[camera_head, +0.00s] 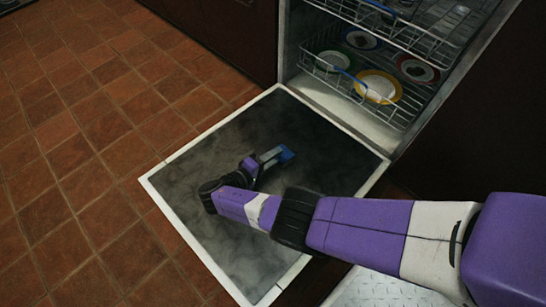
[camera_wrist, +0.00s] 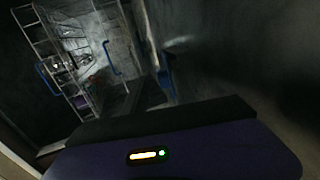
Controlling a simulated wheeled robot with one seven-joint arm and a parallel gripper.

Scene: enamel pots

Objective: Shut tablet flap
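My gripper (camera_head: 282,154) is low over the inner face of the open dishwasher door (camera_head: 205,165), right of its middle. A blue part shows at its end; I cannot tell whether it is a fingertip or part of the door. In the wrist view, a dark block with a blue edge (camera_wrist: 166,82) lies just beyond my gripper's body. I cannot tell how far apart the fingers are. The tablet flap cannot be made out for sure in either view; it may be hidden by my gripper or lost in the dark, blurred door surface.
The door lies folded down, its pale rim near the tiled floor (camera_head: 75,160). The dishwasher opening behind holds racks (camera_head: 400,115) with several plates (camera_head: 378,88) and blue handles. Dark cabinet fronts (camera_head: 225,35) flank it. The floor at left is clear.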

